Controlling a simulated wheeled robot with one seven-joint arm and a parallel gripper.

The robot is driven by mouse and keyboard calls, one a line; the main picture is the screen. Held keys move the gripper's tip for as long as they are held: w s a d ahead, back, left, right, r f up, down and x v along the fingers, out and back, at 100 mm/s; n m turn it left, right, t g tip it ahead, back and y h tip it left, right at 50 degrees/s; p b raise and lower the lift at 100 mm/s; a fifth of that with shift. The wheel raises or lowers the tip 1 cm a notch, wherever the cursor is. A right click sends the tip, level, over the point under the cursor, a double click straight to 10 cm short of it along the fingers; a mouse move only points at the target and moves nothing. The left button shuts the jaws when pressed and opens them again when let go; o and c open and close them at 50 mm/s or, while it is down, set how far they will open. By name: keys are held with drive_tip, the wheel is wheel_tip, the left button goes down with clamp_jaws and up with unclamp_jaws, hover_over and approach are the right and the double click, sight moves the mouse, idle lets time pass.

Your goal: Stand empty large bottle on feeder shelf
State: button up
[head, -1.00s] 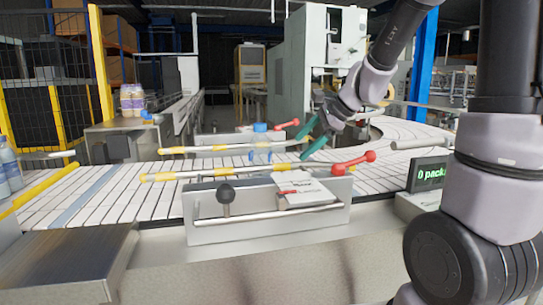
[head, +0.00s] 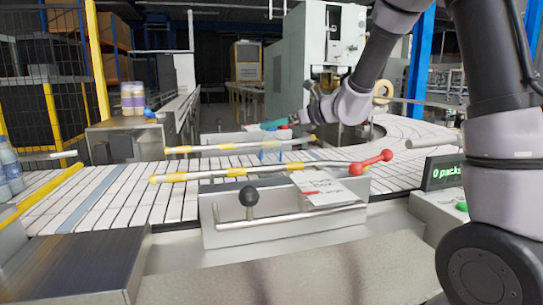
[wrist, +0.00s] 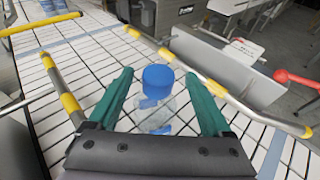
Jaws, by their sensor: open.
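A clear bottle (wrist: 155,108) with a blue cap and blue marks stands between the guide rails on the slatted conveyor. In the head view only bluish parts of the bottle (head: 270,154) show. My gripper (wrist: 158,82) is open, its green fingers on either side of the bottle in the wrist view, with a visible gap on each side. In the head view my gripper (head: 274,124) is low over the conveyor, just above the bottle's visible part. I cannot tell which surface is the feeder shelf.
A metal bracket (head: 285,215) stands in front. Several bottles (head: 9,168) stand at the left edge, and capped bottles (head: 132,98) on a metal stand (head: 122,138). A display (head: 442,172) is at right.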

drive_tip(key=x, duration=0.4)
drive_tip(key=shift+a, duration=0.3)
clamp_jaws()
